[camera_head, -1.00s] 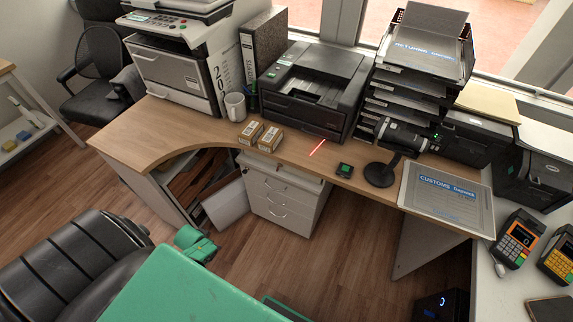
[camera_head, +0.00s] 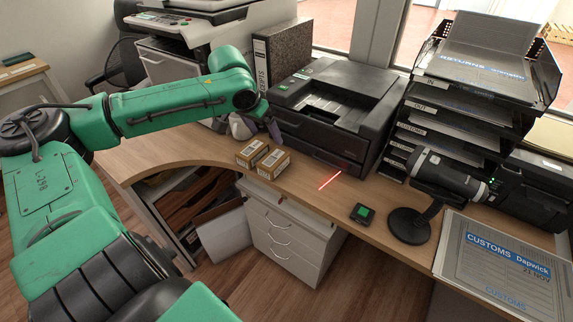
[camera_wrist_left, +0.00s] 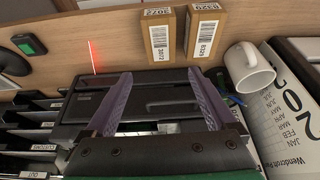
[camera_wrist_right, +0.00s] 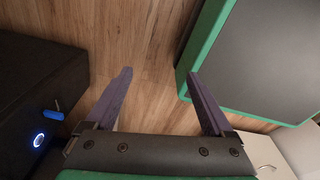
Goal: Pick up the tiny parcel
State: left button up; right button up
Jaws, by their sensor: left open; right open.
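Two small brown parcels with white labels lie side by side on the desk in the head view, the left one (camera_head: 252,153) and the right one (camera_head: 272,163). They also show in the left wrist view (camera_wrist_left: 159,40) (camera_wrist_left: 203,32), beyond my fingertips. They look alike in size; I cannot tell which is the tiny parcel. My left gripper (camera_head: 258,128) is open and empty, above the desk just behind the parcels; its fingers show in the left wrist view (camera_wrist_left: 160,78). My right gripper (camera_wrist_right: 158,75) is open and empty over the floor, outside the head view.
A black printer (camera_head: 335,105) stands right of my left gripper. A white mug (camera_wrist_left: 249,68) and a binder (camera_head: 280,50) are close by. A red line (camera_head: 330,180), a small black device (camera_head: 362,213) and a scanner on a stand (camera_head: 410,222) are to the right. Desk in front of the printer is mostly clear.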

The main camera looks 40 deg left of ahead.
aim_at(273, 158)
pick_arm(q)
notch_tip(273, 158, down, 4)
jog(key=shift+s+b, duration=0.1)
jog(key=shift+b, duration=0.3)
jog(key=x, duration=0.4)
jog(key=shift+w+f+b, duration=0.2)
jog(key=shift+w+b, duration=0.15)
jog(key=shift+w, duration=0.15)
jog(key=shift+f, duration=0.4)
jog(key=x, duration=0.4)
jog(key=shift+s+a+f+b, duration=0.15)
jog(key=shift+s+b, duration=0.1)
jog(key=shift+b, duration=0.05)
jog(key=shift+w+f, duration=0.1)
jog(key=shift+w, duration=0.1)
pick_arm(e)
jog(key=shift+s+a+f, duration=0.1)
jog(key=shift+s+f, duration=0.15)
jog(key=shift+f, duration=0.3)
jog(key=shift+s+f, duration=0.25)
jog(key=shift+f, duration=0.3)
pick_arm(q)
jog(key=shift+s, duration=0.15)
pick_arm(e)
jog(key=shift+s, duration=0.15)
pick_arm(q)
jog(key=shift+f+b, duration=0.2)
jog(key=shift+b, duration=0.1)
pick_arm(e)
jog(key=shift+f, duration=0.3)
